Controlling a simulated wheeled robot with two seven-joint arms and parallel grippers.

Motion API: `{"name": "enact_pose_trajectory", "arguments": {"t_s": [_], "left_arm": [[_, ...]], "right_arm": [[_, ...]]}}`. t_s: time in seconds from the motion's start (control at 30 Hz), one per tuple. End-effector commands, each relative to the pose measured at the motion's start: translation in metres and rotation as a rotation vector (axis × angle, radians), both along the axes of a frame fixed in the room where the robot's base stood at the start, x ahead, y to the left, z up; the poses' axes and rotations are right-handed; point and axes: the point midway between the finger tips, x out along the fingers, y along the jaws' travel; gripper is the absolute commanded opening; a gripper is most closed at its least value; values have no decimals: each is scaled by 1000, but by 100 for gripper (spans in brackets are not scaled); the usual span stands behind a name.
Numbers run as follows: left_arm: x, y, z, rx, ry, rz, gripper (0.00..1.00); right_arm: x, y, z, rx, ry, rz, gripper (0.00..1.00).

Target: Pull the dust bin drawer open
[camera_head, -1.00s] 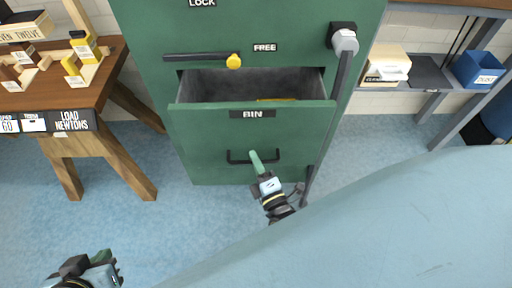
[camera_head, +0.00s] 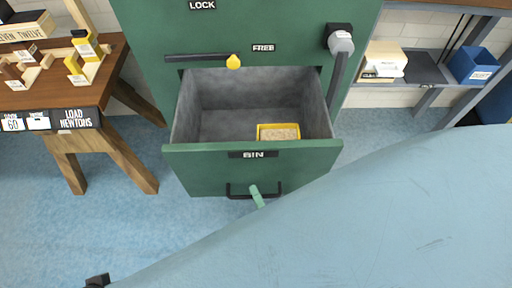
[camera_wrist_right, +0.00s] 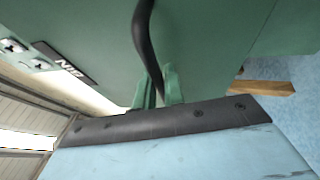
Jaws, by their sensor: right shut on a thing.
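The green dust bin drawer (camera_head: 215,170), labelled BIN, stands well out from the green cabinet (camera_head: 150,45) in the head view. In the right wrist view my green fingers (camera_wrist_right: 160,92) are closed around the dark handle bar (camera_wrist_right: 146,40). My left gripper (camera_head: 97,281) is barely in frame at the bottom left, its jaws hidden.
A wooden table (camera_head: 112,58) with small blocks stands left of the cabinet. A grey shelf (camera_head: 425,68) with a blue bin (camera_head: 472,65) stands at the right. A black lever with a yellow knob (camera_head: 233,62) sits above the drawer. My pale blue arm covers the lower right.

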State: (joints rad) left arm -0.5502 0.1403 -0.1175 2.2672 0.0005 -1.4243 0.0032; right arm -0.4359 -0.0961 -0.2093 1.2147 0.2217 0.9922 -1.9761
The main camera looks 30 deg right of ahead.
Motion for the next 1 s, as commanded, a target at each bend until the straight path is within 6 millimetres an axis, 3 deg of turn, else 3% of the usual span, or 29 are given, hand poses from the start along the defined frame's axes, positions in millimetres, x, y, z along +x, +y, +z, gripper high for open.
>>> {"name": "enact_pose_trajectory", "arguments": {"t_s": [0.37,0.4,0.57,0.87,1.0], "left_arm": [[0,0,-1,1,0,0,0],[0,0,-1,1,0,0,0],[0,0,-1,0,0,0,0],[0,0,-1,0,0,0,0],[1,0,0,-1,-4,0,0]], "right_arm": [[-2,1,0,0,0,0,0],[-2,1,0,0,0,0,12],[-2,1,0,0,0,0,32],[-4,1,0,0,1,0,32],[-18,2,-4,0,5,-1,32]]}}
